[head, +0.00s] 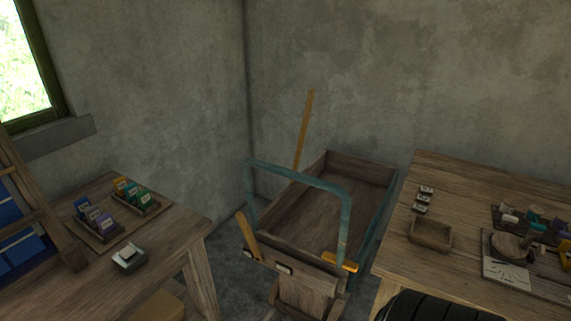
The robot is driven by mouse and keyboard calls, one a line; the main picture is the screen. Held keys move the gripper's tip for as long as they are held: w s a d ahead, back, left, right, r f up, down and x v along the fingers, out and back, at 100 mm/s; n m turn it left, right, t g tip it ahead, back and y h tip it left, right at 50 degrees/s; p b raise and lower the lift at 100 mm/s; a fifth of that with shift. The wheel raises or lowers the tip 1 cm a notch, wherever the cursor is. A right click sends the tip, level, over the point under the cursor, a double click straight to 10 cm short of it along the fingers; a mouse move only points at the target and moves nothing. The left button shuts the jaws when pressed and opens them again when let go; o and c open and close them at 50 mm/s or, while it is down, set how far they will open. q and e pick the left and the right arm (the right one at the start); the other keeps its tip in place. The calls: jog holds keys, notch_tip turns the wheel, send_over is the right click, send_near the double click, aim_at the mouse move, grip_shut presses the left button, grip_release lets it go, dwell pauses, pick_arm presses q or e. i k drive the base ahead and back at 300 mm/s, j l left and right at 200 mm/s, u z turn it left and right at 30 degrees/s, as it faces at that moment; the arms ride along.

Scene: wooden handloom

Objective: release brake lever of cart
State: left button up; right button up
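A wooden cart (318,222) with an open, empty tray stands in the corner between the two tables. A teal push handle (300,177) arches over its near end. A yellow-orange lever (248,236) leans up and to the left at the cart's near left corner. A short yellow-orange piece (340,262) lies nearly level at the near right corner. I cannot tell for certain which of these is the brake lever. Neither of my grippers shows in the head view.
A tall yellow-orange pole (303,130) rises behind the cart's left side. The left table (165,245) holds trays of coloured packets (100,222). The right table (400,250) holds a small wooden box (430,233) and several small items. Bare floor shows left of the cart.

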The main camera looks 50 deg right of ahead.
aim_at(240, 218)
jog(key=z, duration=1.3)
